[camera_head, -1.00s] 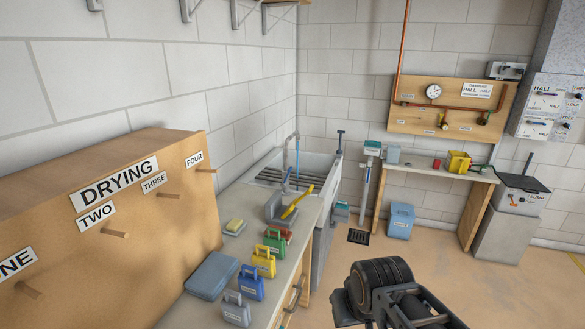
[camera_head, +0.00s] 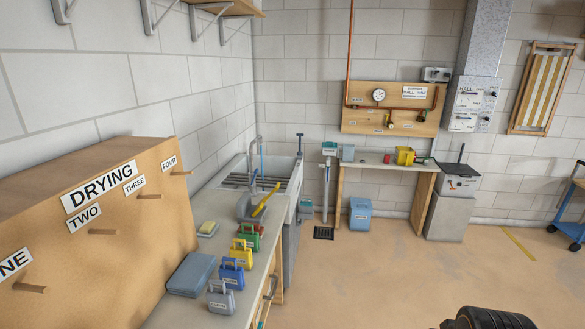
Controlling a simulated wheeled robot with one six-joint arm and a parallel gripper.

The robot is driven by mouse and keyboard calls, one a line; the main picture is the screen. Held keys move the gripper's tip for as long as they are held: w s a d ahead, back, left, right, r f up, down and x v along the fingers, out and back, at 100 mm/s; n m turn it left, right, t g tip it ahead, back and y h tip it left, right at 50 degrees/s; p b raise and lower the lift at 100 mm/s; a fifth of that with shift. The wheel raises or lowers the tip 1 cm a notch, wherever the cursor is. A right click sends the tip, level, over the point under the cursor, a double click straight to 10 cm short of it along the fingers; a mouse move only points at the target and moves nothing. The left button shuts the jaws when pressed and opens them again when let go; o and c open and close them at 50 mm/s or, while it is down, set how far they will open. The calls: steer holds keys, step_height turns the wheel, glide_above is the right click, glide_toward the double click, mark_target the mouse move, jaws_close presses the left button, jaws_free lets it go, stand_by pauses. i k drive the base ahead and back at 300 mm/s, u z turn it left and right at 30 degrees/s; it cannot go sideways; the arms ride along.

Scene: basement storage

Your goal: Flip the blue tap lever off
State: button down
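A grey tap (camera_head: 257,148) stands at the back of the sink (camera_head: 291,186) in the left middle of the head view. A thin blue part (camera_head: 262,150) shows beside the tap's spout; it is too small to tell whether it is the lever or how it is set. My gripper's fingers are not in view. Only a dark rounded part of my arm shows at the bottom right edge, far from the sink.
A wooden drying board (camera_head: 110,270) fills the left. A bench (camera_head: 380,167) and blue bin (camera_head: 360,214) stand at the back. The middle floor is clear.

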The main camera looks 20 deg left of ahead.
mark_target(250, 185)
steer(key=z, duration=0.1)
steer(key=i, duration=2.05)
steer(key=u, duration=0.9)
steer(key=i, duration=1.1)
steer(key=u, duration=1.35)
steer(key=i, duration=0.5)
steer(key=u, duration=0.45)
